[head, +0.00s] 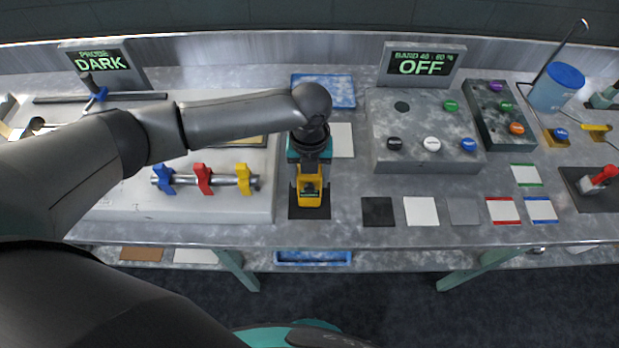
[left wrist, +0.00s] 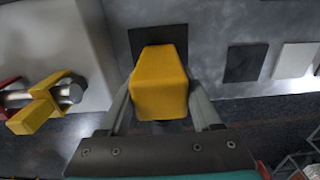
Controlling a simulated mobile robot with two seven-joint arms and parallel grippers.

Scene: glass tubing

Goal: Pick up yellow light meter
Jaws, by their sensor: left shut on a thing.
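The yellow light meter (head: 310,192) is at the front middle of the bench, at a dark square pad (head: 296,212). In the left wrist view the meter (left wrist: 160,85) sits between the two fingers, with the dark pad (left wrist: 146,38) behind it. My left gripper (head: 309,170) reaches down from above and is shut on the meter. It also shows in the left wrist view (left wrist: 160,105), one finger on each side of the meter. I cannot tell whether the meter touches the pad. My right gripper is not in view.
Left stands a pale block with blue, red and yellow clamps (head: 203,178) on a rod. Right stands a grey button box (head: 425,160). Black (head: 377,211) and white (head: 421,211) squares lie right of the meter. Screens read DARK (head: 102,62) and OFF (head: 422,64).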

